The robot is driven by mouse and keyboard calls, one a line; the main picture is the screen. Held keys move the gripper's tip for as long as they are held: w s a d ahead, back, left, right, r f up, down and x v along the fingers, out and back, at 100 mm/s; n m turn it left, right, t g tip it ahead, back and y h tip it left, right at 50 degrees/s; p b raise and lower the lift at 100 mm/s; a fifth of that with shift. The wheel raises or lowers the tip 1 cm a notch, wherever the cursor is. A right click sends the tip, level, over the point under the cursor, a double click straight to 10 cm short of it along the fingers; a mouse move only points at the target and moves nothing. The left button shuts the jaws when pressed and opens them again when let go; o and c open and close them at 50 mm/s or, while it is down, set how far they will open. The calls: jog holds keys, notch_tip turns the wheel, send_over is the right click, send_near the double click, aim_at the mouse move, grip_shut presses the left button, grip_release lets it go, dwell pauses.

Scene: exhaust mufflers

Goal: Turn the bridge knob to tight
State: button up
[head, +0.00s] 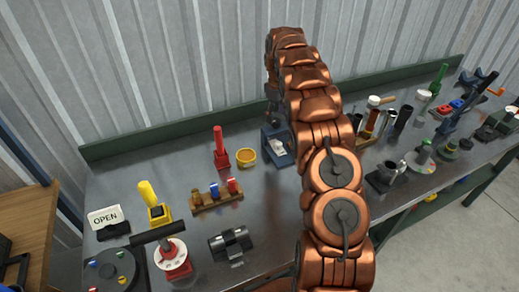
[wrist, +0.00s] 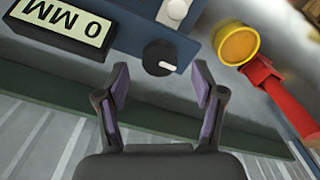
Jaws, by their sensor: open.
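A round black knob (wrist: 160,57) with a white pointer mark sits on the face of a blue box (wrist: 135,35) in the wrist view. I see no readable label marking it as the bridge knob or showing a tight position. My gripper (wrist: 159,76) is open, with one finger to each side of the knob and apart from it. The knob lies just beyond the fingertips. In the head view the blue box (head: 270,143) stands at the back of the bench, partly behind my arm. My arm hides the gripper and the knob there.
A yellow cup (wrist: 238,44) and a red handled piece (wrist: 283,95) stand close on the other side. The bench (head: 125,170) holds several other fixtures, including a red-based dial (head: 172,255). The corrugated wall is close behind.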

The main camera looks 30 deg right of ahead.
aim_at(275, 121)
jog(key=shift+r+b, duration=0.9)
jog(key=shift+r, duration=1.6)
jog(key=s+a+r+m+b, duration=0.1)
jog(key=s+a+b, duration=0.2)
jog(key=s+a, duration=0.6)
jog(key=s+a+r+m+g+b, duration=0.1)
jog(key=s+a+r+m+b, duration=0.1)
jog(key=s+a, duration=0.8)
jog(key=shift+s+r+b, duration=0.3)
jog(key=shift+s+b, duration=0.1)
jog(key=shift+s, duration=0.95)
